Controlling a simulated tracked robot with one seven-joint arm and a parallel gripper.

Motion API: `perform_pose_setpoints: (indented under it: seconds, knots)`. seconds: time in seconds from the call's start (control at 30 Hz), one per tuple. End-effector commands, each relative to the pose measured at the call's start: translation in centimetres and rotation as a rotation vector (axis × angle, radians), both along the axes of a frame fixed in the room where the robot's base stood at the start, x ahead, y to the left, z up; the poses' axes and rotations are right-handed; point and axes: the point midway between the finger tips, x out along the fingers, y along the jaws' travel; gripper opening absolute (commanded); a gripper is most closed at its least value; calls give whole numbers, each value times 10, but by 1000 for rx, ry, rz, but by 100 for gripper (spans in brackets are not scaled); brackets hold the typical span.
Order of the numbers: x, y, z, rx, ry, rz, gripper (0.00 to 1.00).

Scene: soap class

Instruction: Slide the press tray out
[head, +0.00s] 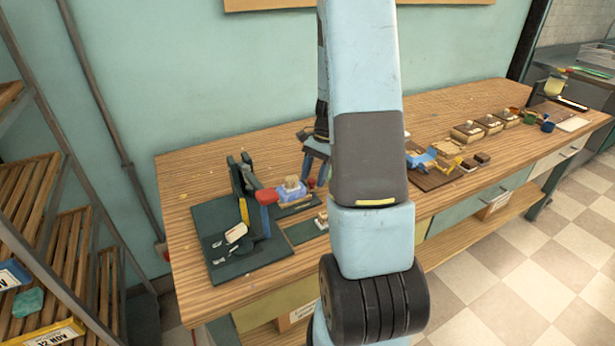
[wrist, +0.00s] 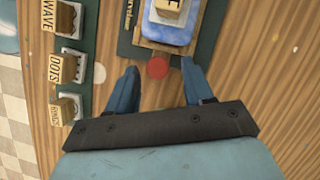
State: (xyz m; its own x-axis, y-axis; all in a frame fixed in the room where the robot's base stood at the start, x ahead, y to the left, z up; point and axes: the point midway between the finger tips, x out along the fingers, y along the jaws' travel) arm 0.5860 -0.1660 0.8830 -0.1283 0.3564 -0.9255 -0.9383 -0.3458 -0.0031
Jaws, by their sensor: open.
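The press tray (wrist: 176,28) is in the wrist view, a blue slab in a wooden frame with a pale stamped block (wrist: 170,8) on it. It also shows in the head view (head: 289,194), beside the dark green press (head: 243,176). A round red knob (wrist: 157,67) sits at the tray's near end. My gripper (wrist: 158,68) is open, its two blue fingers on either side of the knob, with gaps showing on both sides. Whether they are level with it in height cannot be told. In the head view my arm hides part of my gripper (head: 316,166).
A dark rack (wrist: 73,88) with labelled stamp blocks lies left of my gripper in the wrist view. The press has a red-ended lever (head: 267,196). Soap moulds (head: 468,132) and boards stand farther right on the wooden bench (head: 190,178). Bare bench lies right of the tray in the wrist view.

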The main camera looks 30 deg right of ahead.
Motion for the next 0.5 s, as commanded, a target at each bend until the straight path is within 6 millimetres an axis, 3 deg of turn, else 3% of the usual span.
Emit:
perform_pose_setpoints:
  seconds: [0.27,0.5]
  knots:
    - [0,-1,4,1,2,1,52]
    - [5,-14,37,0,0,0,52]
